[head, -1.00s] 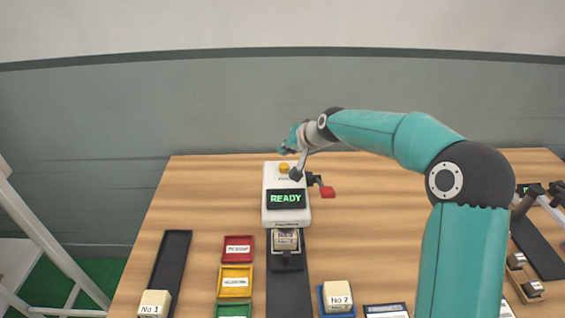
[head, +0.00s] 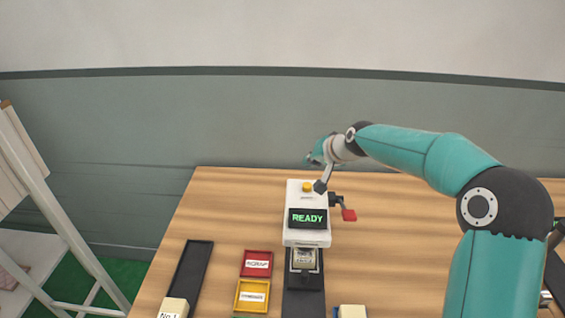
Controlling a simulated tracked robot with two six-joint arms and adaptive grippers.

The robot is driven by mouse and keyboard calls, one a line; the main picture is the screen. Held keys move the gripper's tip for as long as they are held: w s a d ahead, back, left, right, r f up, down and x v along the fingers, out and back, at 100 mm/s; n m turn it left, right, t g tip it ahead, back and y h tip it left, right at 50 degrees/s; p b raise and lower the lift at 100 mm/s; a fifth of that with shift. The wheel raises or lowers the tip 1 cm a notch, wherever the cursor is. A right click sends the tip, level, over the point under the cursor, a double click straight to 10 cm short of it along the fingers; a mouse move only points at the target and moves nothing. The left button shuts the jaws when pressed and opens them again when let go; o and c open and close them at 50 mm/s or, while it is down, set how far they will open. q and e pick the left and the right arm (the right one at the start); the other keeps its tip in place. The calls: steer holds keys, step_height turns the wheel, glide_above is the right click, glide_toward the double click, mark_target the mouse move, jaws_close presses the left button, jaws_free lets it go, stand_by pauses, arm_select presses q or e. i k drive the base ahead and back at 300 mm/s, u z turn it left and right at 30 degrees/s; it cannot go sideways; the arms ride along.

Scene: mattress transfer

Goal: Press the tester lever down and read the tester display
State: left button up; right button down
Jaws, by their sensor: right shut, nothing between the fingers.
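The white tester (head: 293,237) stands on the table. Its dark display (head: 307,218) reads READY in green. A yellow button (head: 307,187) sits on top of it. The tester lever with its red handle (head: 349,215) sticks out from the tester's right side. A small block (head: 304,259) sits in the fixture at the tester's front. My left gripper is not in view.
On the wooden table (head: 225,210), a red tray (head: 257,254) and a yellow tray (head: 238,305) lie left of the tester. A long dark tray (head: 192,270) is further left, with a block marked No 1 (head: 175,306) at its near end. Another block (head: 352,312) is at the bottom edge.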

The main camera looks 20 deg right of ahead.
mark_target(347, 214)
steer(key=k, duration=1.5)
